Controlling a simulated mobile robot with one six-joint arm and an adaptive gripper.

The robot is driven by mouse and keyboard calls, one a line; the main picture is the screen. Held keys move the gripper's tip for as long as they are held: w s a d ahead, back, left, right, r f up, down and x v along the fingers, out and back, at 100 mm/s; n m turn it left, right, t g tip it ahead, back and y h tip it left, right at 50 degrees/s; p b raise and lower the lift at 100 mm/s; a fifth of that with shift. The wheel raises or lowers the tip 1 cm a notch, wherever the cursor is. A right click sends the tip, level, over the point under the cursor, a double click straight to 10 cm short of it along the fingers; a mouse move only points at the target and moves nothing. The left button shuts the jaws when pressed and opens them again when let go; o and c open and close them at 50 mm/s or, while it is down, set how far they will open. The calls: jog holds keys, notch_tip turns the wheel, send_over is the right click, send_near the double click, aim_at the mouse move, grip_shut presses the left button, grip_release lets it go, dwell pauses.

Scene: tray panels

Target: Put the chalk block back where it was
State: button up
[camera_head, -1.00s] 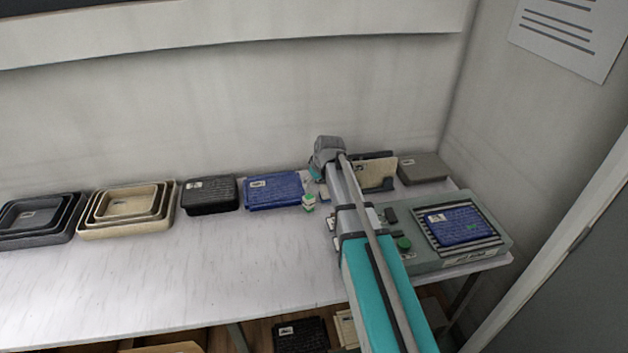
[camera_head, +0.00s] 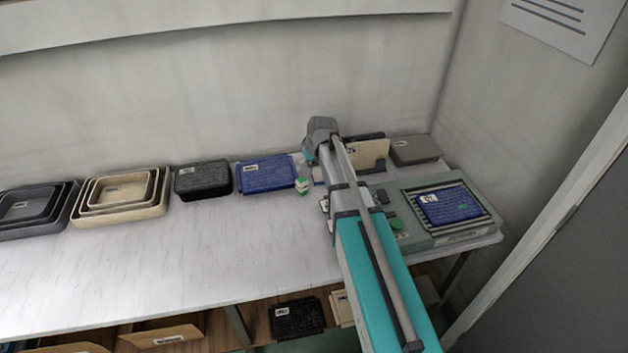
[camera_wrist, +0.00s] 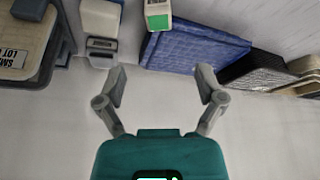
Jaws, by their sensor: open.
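A small white block with a green face (camera_head: 302,187), which may be the chalk block, stands on the table just right of the blue panels. It also shows at the top of the wrist view (camera_wrist: 158,8), partly cut off by the frame edge. My gripper (camera_wrist: 161,86) is open and empty, its two fingers spread with only pale surface between them. The block is apart from the fingers. In the head view my gripper is mostly hidden behind my arm, close to the back wall.
Blue panels (camera_head: 267,174) and a black stack (camera_head: 203,180) lie left of the block. Nested cream trays (camera_head: 124,205) and dark trays (camera_head: 32,212) stand further left. A grey-green device (camera_head: 440,238) carrying a blue panel is at right. The table's front left is clear.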

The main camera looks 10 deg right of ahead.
jog(key=s+a+f+m+g+h, duration=0.1)
jog(key=s+m+g, duration=0.3)
jog(key=s, duration=2.1)
jog(key=shift+s+f+h, duration=0.15)
jog(key=shift+s+h, duration=0.05)
jog(key=shift+h, duration=0.2)
